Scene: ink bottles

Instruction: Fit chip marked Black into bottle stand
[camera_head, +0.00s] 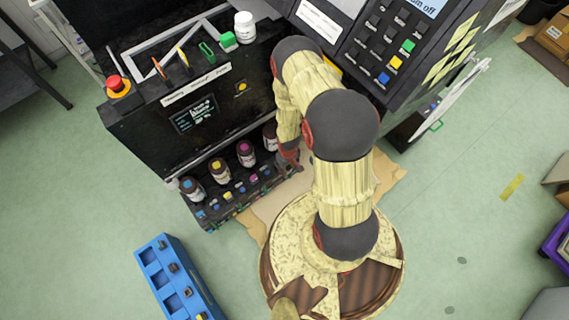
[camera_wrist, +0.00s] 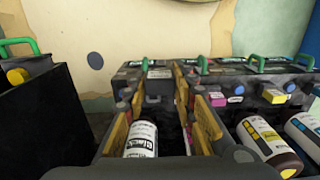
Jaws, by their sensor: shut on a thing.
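The bottle stand (camera_head: 236,203) is the dark stepped front of the black machine, with a row of bottles and small coloured chips. In the wrist view, a white-labelled bottle reading "Black" (camera_wrist: 142,138) lies in view between my gripper's fingers. My gripper (camera_wrist: 158,88) is shut, with a dark small block, seemingly the chip (camera_wrist: 159,74), between its tips. The chip's marking is not readable. In the head view, my gripper (camera_head: 290,157) is at the stand's right end, beside the rightmost bottle (camera_head: 270,135); what it holds is hidden there.
A yellow-labelled bottle (camera_wrist: 266,140) and another bottle lie right of my fingers. A pink chip (camera_wrist: 217,98) sits close to the right finger. A blue rack (camera_head: 168,262) with several dark pieces stands at lower left. Green floor is free left of the stand.

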